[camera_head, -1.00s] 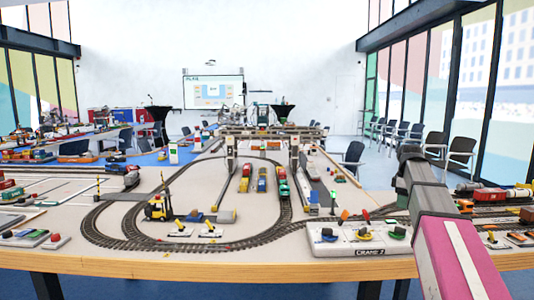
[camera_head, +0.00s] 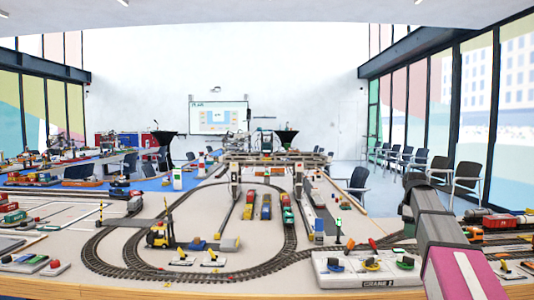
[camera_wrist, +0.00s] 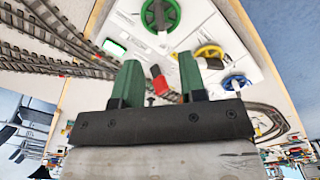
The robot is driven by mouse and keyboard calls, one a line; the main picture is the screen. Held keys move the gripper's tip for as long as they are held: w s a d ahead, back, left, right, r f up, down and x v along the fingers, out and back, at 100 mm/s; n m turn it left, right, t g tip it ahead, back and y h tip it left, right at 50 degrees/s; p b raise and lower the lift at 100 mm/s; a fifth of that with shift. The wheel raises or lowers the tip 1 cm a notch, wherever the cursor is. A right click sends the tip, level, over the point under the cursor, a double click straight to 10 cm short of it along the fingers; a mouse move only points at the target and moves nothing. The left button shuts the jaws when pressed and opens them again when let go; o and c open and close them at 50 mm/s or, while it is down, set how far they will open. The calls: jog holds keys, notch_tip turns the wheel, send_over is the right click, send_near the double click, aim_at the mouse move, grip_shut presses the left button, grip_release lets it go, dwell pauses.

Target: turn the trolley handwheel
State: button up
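The white control panel labelled CRANE 2 (camera_head: 376,283) lies at the table's front edge, right of centre in the head view. It carries a blue handwheel (camera_head: 336,265), a yellow handwheel (camera_head: 371,265) and a green handwheel (camera_head: 405,263). I cannot read which one is the trolley's. In the wrist view the green handwheel (camera_wrist: 160,15) is at the top, with the yellow (camera_wrist: 210,54) and blue (camera_wrist: 234,83) to the right. My gripper (camera_wrist: 159,75) has two green fingers set apart, with no wheel between them. A red piece (camera_wrist: 160,82) shows in the gap; its distance is unclear. The gripper is outside the head view.
Crane legs (camera_head: 298,185) and coloured wagons stand behind. More rolling stock (camera_head: 500,221) sits at the right, beyond my arm. Chairs (camera_head: 467,180) stand on the floor right of the table.

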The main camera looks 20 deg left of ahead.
jog(key=shift+o, duration=0.3)
jog(key=o, duration=0.9)
jog(key=shift+o, duration=0.2)
jog(key=m, duration=0.3)
send_near(371, 263)
jog(key=f, duration=0.2)
jog(key=w+f, duration=0.1)
jog(key=f, duration=0.5)
jog(key=shift+w, duration=0.2)
jog(key=c, duration=0.9)
